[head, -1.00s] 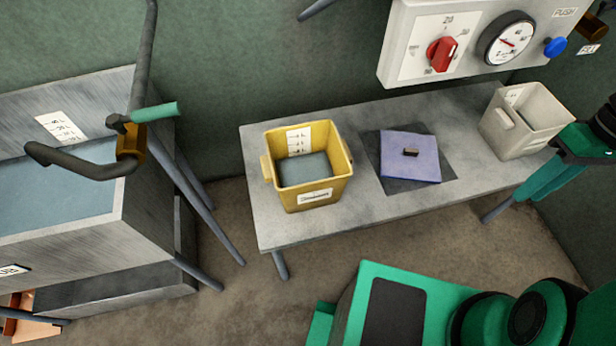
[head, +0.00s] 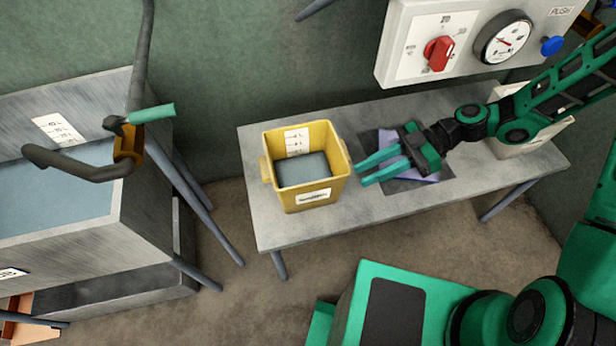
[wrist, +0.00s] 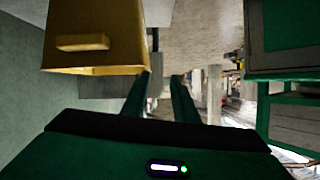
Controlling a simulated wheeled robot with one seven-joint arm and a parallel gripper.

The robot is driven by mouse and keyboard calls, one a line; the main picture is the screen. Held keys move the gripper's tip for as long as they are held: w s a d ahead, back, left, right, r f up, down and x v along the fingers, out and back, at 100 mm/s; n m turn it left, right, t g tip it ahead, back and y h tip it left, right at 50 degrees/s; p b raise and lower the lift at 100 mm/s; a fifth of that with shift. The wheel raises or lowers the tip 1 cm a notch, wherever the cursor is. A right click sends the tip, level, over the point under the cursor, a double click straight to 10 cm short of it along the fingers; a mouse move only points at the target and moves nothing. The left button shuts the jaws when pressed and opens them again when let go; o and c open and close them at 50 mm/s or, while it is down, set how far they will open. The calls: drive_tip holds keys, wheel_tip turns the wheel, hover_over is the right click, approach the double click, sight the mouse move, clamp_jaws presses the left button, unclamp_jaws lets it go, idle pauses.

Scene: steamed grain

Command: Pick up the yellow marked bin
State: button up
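The yellow bin (head: 319,193) stands upright on the left part of the grey table (head: 258,222), with a white label on its front, a scale inside and bluish-grey contents. A small handle juts from its side. My gripper (head: 361,174) is just right of the bin, its two green fingers pointing left at the bin's right wall. The fingers are apart with nothing between them. In the wrist view the yellow bin (wrist: 95,25) and its handle fill the upper left, beside the gripper's fingers (wrist: 162,82). I cannot tell whether a finger touches the bin.
A purple lid (head: 431,176) lies on a dark mat, partly hidden under my gripper. A pale bin (head: 530,143) stands behind my arm at the right. A panel with a red knob (head: 438,53) hangs above. A metal tank (head: 60,230) with a pipe stands left.

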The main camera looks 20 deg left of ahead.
drive_tip(key=n, duration=0.2)
approach(314, 183)
drive_tip(key=shift+y, duration=0.3)
drive_tip(key=a+f, duration=0.1)
drive_tip(key=s+a+f, duration=0.1)
drive_tip(key=a+f, duration=0.1)
drive_tip(key=shift+s, duration=0.2)
drive_tip(key=shift+x, duration=3.05)
drive_tip(key=shift+s, duration=0.1)
clamp_jaws()
drive_tip(key=shift+r, duration=0.15)
